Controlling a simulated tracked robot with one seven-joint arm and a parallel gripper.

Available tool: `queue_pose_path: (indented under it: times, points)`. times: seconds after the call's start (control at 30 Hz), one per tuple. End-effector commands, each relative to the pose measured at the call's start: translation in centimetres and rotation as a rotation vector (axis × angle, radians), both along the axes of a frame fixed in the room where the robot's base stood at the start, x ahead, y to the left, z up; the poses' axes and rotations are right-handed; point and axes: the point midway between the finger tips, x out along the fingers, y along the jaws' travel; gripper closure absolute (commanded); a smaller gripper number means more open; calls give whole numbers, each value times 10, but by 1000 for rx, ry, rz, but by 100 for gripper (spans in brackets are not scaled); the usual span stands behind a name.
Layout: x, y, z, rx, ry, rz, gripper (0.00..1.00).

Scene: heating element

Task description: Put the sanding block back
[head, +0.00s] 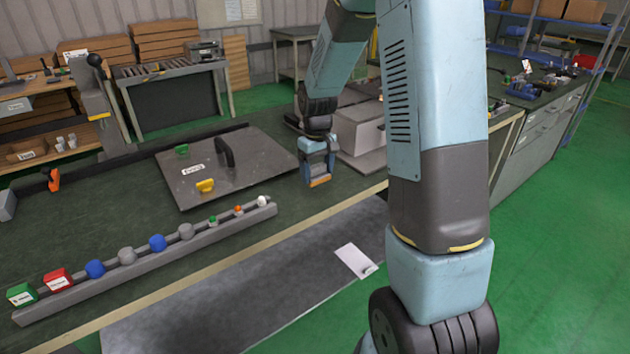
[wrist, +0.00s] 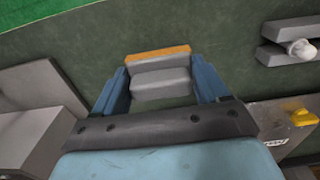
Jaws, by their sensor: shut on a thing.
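The sanding block (wrist: 160,78) is grey with an orange face along its far edge. In the wrist view it sits between the two blue fingers of my gripper (wrist: 161,86), which is shut on it. In the head view my gripper (head: 318,170) points down over the dark green bench top, just right of the grey plate. The block's orange edge (head: 320,182) shows at the fingertips there. I cannot tell whether the block touches the bench.
The grey plate (head: 240,185) with a black handle lies left of my gripper. A rail (head: 130,277) with several coloured knobs runs along the front. Grey box shapes (head: 362,130) stand right behind my gripper. Bare bench lies between the rail and gripper.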

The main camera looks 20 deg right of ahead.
Motion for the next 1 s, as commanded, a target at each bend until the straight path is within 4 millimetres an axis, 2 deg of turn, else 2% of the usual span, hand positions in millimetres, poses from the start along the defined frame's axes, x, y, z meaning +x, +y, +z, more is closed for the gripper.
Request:
queue_pose_path:
  times: [0.23, 0.43, 0.8, 0.83, 1.0]
  points:
    - [7, 4, -11, 0, 2, 0, 59]
    - [6, 4, -37, 0, 3, -1, 59]
    - [6, 4, -41, 0, 1, -1, 59]
    - [6, 4, -42, 0, 0, 0, 25]
    - [6, 4, -41, 0, 0, 0, 9]
